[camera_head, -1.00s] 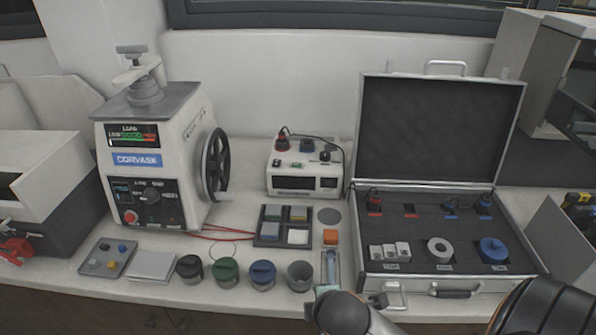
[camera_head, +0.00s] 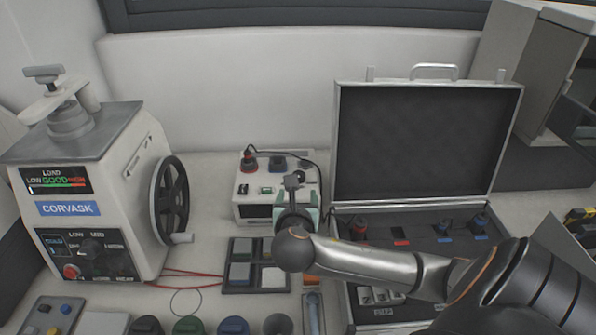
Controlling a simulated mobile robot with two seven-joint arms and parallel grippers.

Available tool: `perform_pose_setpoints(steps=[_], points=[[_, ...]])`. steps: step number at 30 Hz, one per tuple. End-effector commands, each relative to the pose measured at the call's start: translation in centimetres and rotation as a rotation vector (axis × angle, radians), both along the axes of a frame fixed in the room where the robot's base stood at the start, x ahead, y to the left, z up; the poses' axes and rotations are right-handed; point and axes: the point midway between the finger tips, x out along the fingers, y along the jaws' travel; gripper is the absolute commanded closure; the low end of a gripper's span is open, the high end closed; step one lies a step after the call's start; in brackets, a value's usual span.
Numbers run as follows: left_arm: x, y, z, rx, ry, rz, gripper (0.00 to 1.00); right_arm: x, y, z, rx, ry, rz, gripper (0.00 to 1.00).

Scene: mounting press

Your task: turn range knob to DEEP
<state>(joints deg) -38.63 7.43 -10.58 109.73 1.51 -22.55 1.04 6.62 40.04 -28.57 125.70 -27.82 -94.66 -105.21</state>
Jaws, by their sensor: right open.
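A small white instrument box (camera_head: 241,192) stands at the back middle of the bench, with a red plug (camera_head: 248,161), a dark blue socket and a green switch (camera_head: 266,190) on its sloped top. At its right end, a dark knob (camera_head: 300,174) is partly hidden behind my right gripper; its pointer and any DEEP label cannot be read. My right gripper (camera_head: 292,184) is open, over the front right of the box. Whether it touches the knob cannot be told. My left gripper is not in view.
The CORVASK press (camera_head: 85,180) with its own black dial (camera_head: 92,248) and handwheel stands at left. An open case (camera_head: 418,140) stands at right. A sample tray (camera_head: 230,270) lies before the box, and several cups line the front edge.

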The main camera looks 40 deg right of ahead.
Motion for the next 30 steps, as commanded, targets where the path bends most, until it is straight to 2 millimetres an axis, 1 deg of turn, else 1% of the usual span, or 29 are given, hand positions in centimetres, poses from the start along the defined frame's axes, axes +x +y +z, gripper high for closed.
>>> perform_pose_setpoints(steps=[5, 15, 19, 24, 30], points=[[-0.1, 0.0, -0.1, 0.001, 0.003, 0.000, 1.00, 1.1, -1.1, -0.5, -0.013, 0.003, 0.001, 0.28], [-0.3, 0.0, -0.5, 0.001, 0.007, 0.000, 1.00, 5.5, -5.4, -3.1, -0.008, 0.002, -0.001, 0.28], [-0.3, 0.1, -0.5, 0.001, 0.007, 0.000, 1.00, 6.8, -6.7, -3.8, -0.006, 0.002, -0.001, 0.28], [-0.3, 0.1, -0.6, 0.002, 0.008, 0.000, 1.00, 7.9, -7.6, -4.5, -0.006, 0.002, 0.000, 0.28], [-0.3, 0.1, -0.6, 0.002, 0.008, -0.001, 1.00, 8.3, -8.0, -4.7, -0.005, 0.001, 0.002, 0.28]])
